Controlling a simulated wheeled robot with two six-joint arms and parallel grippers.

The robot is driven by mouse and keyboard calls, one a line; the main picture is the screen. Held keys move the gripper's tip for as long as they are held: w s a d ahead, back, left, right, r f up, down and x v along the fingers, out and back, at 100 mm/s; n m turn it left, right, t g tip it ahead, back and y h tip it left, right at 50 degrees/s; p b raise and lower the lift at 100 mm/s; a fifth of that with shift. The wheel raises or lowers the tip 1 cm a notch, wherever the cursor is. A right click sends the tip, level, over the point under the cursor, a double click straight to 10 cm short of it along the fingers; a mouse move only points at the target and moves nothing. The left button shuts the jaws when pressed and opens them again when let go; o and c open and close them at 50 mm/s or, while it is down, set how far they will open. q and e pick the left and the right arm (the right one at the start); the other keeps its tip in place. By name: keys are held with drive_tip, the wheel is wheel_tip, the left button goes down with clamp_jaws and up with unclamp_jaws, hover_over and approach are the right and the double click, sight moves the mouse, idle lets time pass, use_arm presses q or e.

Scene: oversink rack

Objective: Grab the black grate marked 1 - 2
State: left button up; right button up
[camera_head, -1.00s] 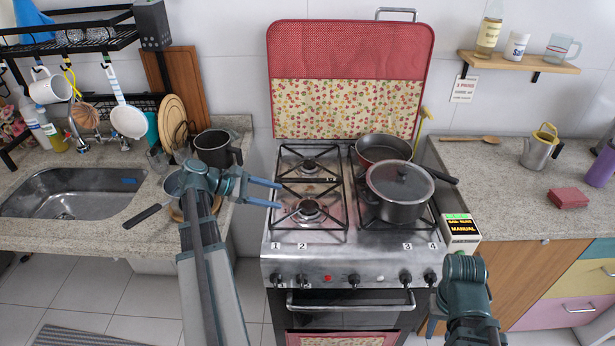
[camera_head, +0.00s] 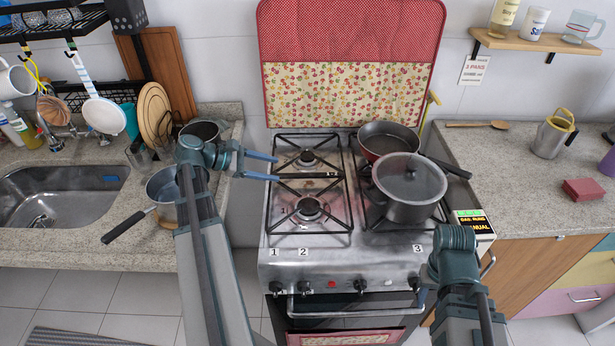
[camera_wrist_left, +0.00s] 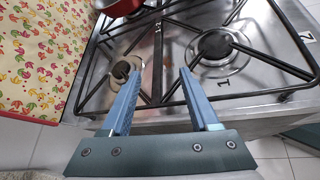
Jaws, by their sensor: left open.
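The black grate marked 1 - 2 (camera_head: 318,175) lies flat on the left half of the stove, over two burners. The labels 1 and 2 sit on the stove's front edge below it. My left gripper (camera_head: 277,168) is open and empty at the grate's left side, with its fingers pointing right. In the left wrist view, the open fingers (camera_wrist_left: 160,72) point across the grate (camera_wrist_left: 157,45), and one bar runs through the gap between them. I cannot tell the height of the fingertips above the bar.
A lidded pot (camera_head: 408,190) and a frying pan (camera_head: 388,138) stand on the right half of the stove. A red and patterned stove cover (camera_head: 345,95) stands behind. A saucepan (camera_head: 165,208) is on the left counter by the sink (camera_head: 60,195).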

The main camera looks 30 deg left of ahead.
sight(305, 175)
use_arm(q)
drive_tip(key=b+x, duration=0.2)
drive_tip(key=x, duration=0.3)
drive_tip(key=shift+f, duration=0.15)
drive_tip(key=shift+w+d+f, duration=0.2)
drive_tip(key=shift+w+d, duration=0.15)
drive_tip(key=shift+w, duration=0.05)
drive_tip(key=b+x, duration=0.2)
drive_tip(key=x, duration=0.2)
drive_tip(key=shift+w+f+b, duration=0.2)
drive_tip(key=shift+f+b, duration=0.05)
drive_tip(key=shift+b, duration=0.05)
drive_tip(key=shift+w+d+f, duration=0.1)
drive_tip(key=shift+w+d, duration=0.2)
clamp_jaws()
idle(0.5)
